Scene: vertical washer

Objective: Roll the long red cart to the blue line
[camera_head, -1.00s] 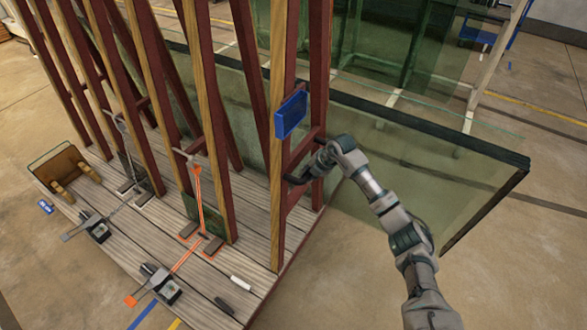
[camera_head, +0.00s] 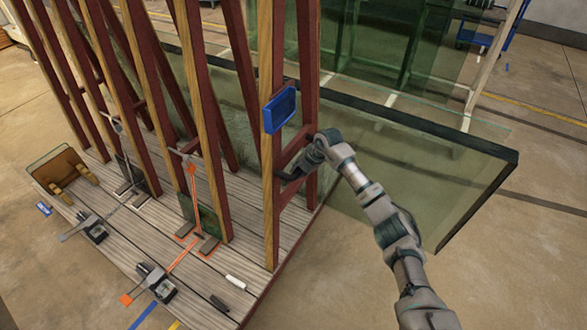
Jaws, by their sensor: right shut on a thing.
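The long red cart (camera_head: 258,305) has a grey plank deck and tall red-and-wood A-frame uprights. It carries a large greenish glass sheet (camera_head: 440,170) leaning along its far side, overhanging to the right. My right gripper (camera_head: 288,182) reaches in from the lower right and is shut on the frame at the cart's near end, beside a low crossbar. Its fingertips are partly hidden against the dark frame. A short blue line (camera_head: 143,315) shows on the floor at the lower left, near the deck's edge. My left gripper is out of view.
Clamp-like tools (camera_head: 155,282), orange strips and a brown box (camera_head: 62,170) lie on the deck. A blue plate (camera_head: 280,109) hangs on the near upright. Behind stands another rack with green glass (camera_head: 395,45). The floor at lower right is clear.

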